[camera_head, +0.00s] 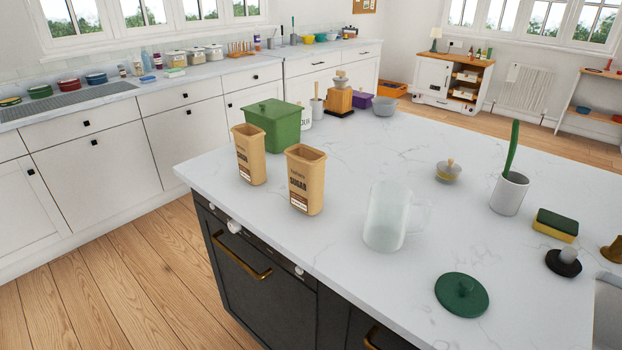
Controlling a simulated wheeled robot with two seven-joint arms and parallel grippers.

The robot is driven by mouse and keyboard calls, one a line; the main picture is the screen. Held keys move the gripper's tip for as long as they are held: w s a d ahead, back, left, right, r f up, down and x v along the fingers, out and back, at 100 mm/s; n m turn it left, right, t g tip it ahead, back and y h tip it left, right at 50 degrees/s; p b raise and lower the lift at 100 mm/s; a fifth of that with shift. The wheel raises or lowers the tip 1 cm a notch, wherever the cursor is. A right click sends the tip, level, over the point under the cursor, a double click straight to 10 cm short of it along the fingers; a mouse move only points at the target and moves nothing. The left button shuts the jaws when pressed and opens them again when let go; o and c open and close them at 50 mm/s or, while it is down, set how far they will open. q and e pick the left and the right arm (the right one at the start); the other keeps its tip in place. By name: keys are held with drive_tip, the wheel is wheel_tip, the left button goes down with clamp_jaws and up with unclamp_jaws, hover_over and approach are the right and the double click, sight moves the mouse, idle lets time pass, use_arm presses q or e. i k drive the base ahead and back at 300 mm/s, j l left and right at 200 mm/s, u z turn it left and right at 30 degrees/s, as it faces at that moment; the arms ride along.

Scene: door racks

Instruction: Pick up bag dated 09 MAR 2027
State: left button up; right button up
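Two tan open-topped bags with dark print stand upright on the white marble island (350,153). The left bag (250,155) stands nearer the island's left edge. The right bag (306,180) stands a little closer to me, with print that looks like "SUGAR". The date text is too small to read, so I cannot tell which bag is dated 09 MAR 2027. Neither of my grippers is in view.
A green bin (273,125) stands just behind the bags. A frosted glass pitcher (386,215) stands to their right, and a green lid (461,295) lies near the front edge. A white cup (509,193) and a sponge (556,224) are at the right. The island's middle is mostly clear.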

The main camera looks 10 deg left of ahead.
sight(306, 165)
drive_tip(key=i+j+z, duration=0.2)
drive_tip(key=j+z, duration=0.25)
drive_tip(key=j, duration=0.15)
drive_tip(key=i+j+z, duration=0.15)
drive_tip(key=j+z, duration=0.25)
drive_tip(key=j, duration=0.25)
drive_tip(key=j+z, duration=0.45)
drive_tip(key=j, duration=0.2)
drive_tip(key=j+z, duration=0.45)
drive_tip(key=j, duration=0.2)
